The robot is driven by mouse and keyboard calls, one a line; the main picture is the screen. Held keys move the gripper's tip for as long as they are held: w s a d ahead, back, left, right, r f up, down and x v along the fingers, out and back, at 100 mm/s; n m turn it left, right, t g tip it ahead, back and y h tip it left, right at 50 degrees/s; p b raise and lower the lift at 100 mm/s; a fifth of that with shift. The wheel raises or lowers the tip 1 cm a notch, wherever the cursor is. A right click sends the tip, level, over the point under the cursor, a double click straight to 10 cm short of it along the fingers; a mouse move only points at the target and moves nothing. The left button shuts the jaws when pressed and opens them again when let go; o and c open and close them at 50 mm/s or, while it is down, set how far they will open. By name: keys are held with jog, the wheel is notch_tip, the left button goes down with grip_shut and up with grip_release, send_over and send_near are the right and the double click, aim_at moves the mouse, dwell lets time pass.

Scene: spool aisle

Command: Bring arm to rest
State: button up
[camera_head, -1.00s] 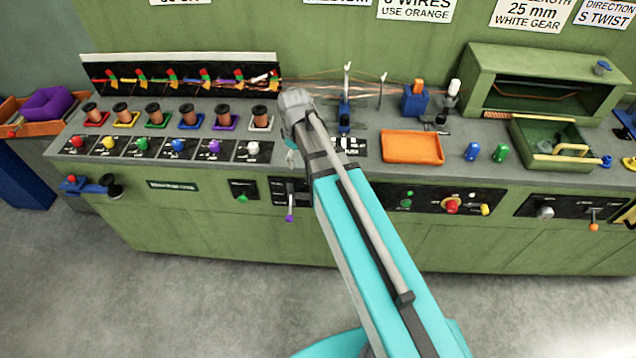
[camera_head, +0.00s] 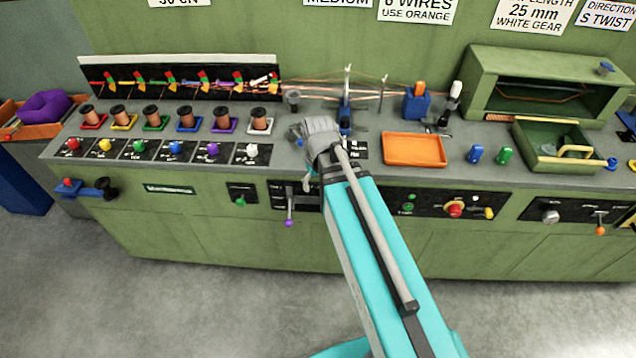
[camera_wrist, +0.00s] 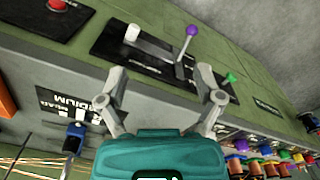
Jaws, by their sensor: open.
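My gripper (camera_wrist: 165,105) shows in the wrist view with its two grey fingers spread apart and nothing between them. Beyond the fingers is the front panel of the green machine (camera_wrist: 70,70), with a purple-knobbed lever (camera_wrist: 191,31) and a white-knobbed lever (camera_wrist: 133,32). In the head view my turquoise arm reaches over the machine's front edge. The wrist hides the fingertips there. The same purple-knobbed lever (camera_head: 289,222) hangs just left of my arm in the head view.
Copper spools (camera_head: 186,117) stand in coloured holders at the left of the bench. The floor (camera_head: 200,300) in front is clear.

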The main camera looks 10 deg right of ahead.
jog(key=shift+s, duration=0.1)
jog(key=s+m, duration=0.1)
jog(key=s+d, duration=0.1)
jog(key=s+m, duration=0.1)
jog(key=shift+s+d+m, duration=0.15)
jog(key=shift+d+m, duration=0.1)
jog(key=shift+m, duration=0.05)
dwell(1.9)
